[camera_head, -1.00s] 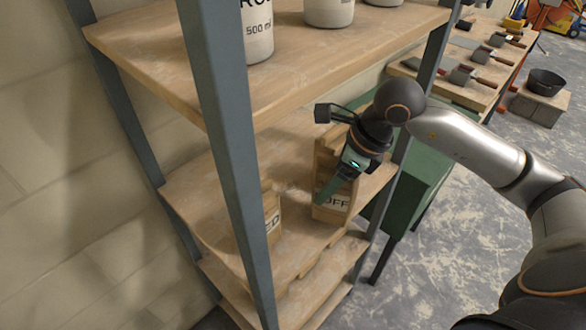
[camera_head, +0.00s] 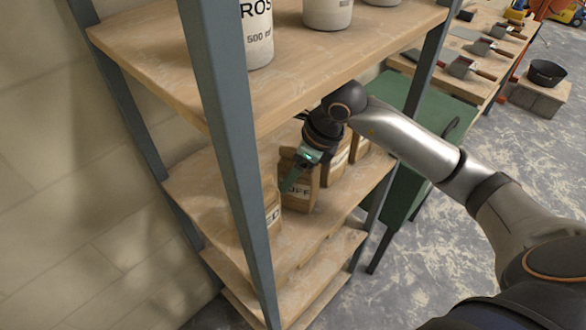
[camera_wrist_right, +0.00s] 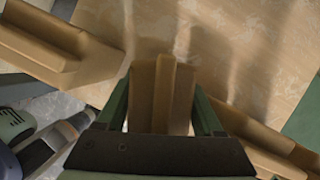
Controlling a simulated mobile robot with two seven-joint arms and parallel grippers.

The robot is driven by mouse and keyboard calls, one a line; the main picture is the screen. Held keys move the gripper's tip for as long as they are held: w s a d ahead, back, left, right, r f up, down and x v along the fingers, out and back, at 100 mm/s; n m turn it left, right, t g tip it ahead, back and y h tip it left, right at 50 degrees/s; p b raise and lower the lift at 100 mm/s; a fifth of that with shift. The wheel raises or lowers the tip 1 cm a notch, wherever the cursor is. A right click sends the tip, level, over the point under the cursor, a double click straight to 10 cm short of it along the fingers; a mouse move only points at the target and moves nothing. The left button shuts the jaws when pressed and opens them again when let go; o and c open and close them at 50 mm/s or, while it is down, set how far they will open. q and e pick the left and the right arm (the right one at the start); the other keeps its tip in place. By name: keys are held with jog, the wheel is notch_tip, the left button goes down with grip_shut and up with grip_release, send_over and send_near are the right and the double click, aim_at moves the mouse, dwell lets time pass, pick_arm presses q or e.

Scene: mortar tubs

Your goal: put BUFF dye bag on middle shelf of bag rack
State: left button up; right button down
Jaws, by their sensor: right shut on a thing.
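The brown paper BUFF dye bag (camera_head: 298,191) is upright over the middle shelf (camera_head: 313,228) of the bag rack, with "UFF" of its label showing. My right gripper (camera_head: 297,169) is shut on its top. In the right wrist view, the bag's folded top (camera_wrist_right: 162,95) sits between the two green fingers of my right gripper (camera_wrist_right: 162,118). I cannot tell whether its base touches the shelf. A brown bag (camera_head: 272,208) with a "D" showing stands just left of it, partly hidden by the rack post. My left gripper is not in view.
More brown bags (camera_head: 337,164) stand to the right on the same shelf. A grey post (camera_head: 228,140) crosses in front. The upper shelf (camera_head: 165,50) with white pots (camera_head: 257,35) hangs above my wrist. A green cabinet (camera_head: 432,112) is right of the rack.

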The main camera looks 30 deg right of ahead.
jog(key=shift+w, duration=0.1)
jog(key=shift+f, duration=0.1)
jog(key=shift+c, duration=2.1)
grip_release()
jog(key=shift+o, duration=0.6)
jog(key=shift+r, duration=0.25)
jog(key=s+d+r+b, duration=0.2)
jog(key=s+d+b, duration=0.4)
jog(key=s+d, duration=0.2)
jog(key=shift+s+d+r, duration=0.2)
jog(key=shift+s+d, duration=0.15)
jog(key=shift+s, duration=0.65)
